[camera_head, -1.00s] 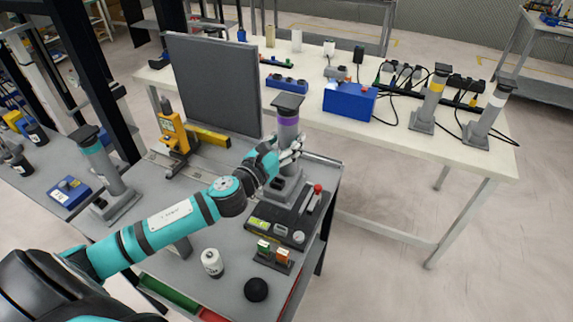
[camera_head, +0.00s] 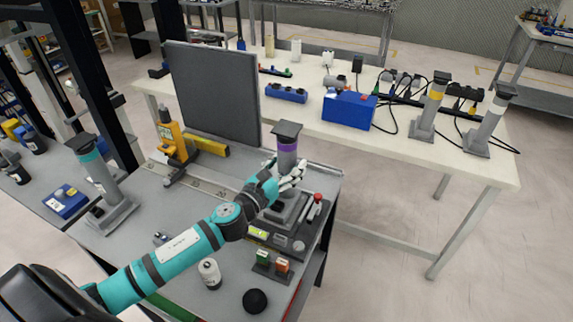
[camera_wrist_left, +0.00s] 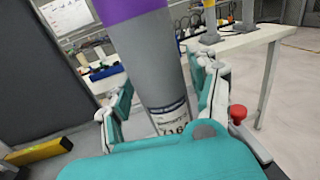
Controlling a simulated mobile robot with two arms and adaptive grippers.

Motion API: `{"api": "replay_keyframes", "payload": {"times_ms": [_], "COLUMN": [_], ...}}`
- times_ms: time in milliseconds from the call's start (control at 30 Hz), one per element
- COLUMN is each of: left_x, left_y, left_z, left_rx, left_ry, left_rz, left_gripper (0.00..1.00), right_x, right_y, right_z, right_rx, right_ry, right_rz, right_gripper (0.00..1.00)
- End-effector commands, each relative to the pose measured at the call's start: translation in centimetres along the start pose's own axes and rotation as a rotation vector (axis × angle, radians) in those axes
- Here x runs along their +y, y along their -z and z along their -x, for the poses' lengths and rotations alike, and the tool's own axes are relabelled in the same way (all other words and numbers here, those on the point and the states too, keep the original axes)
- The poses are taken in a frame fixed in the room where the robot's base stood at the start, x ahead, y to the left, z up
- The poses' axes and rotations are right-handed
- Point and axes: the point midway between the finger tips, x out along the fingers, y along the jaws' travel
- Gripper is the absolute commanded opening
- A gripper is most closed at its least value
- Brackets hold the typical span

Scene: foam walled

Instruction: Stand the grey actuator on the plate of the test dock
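The grey actuator (camera_head: 287,160) has a purple band and a dark square top, and stands upright over the test dock (camera_head: 258,236). Its foot (camera_head: 285,207) is at the dock's plate; I cannot tell whether it touches, and the plate is mostly hidden. My left gripper (camera_head: 290,176) is around the grey tube below the purple band, shut on it. The wrist view shows the tube (camera_wrist_left: 160,65) between the fingers (camera_wrist_left: 163,98), with a printed label low on it. The dock has a red knob and a small lit screen. My right gripper is not in view.
A dark upright panel (camera_head: 212,95) and a yellow tool (camera_head: 173,135) stand behind left. A teal-banded actuator (camera_head: 101,180) stands at left. A long table (camera_head: 400,150) lies behind.

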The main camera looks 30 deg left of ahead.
Motion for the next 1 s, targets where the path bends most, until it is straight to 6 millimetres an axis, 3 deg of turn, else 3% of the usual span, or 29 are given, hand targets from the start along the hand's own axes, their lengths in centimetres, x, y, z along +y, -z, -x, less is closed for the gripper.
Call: {"api": "replay_keyframes", "payload": {"times_ms": [367,467,800,1000], "left_x": [0.0,0.1,0.0,0.0], "left_y": [-0.2,0.1,0.2,0.0], "left_z": [0.2,1.4,8.2,10.9], "left_rx": [0.001,0.002,0.004,0.002], "left_ry": [0.0,-0.001,0.0,0.0], "left_rz": [0.0,-0.001,0.0,0.001], "left_gripper": [0.68,0.68,0.68,0.68], "right_x": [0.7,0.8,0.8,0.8], "right_y": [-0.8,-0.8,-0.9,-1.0], "right_z": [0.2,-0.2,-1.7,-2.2], "right_rx": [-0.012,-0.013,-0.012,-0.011], "right_ry": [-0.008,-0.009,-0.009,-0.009], "right_rz": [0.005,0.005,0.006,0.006], "right_gripper": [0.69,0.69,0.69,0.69]}}
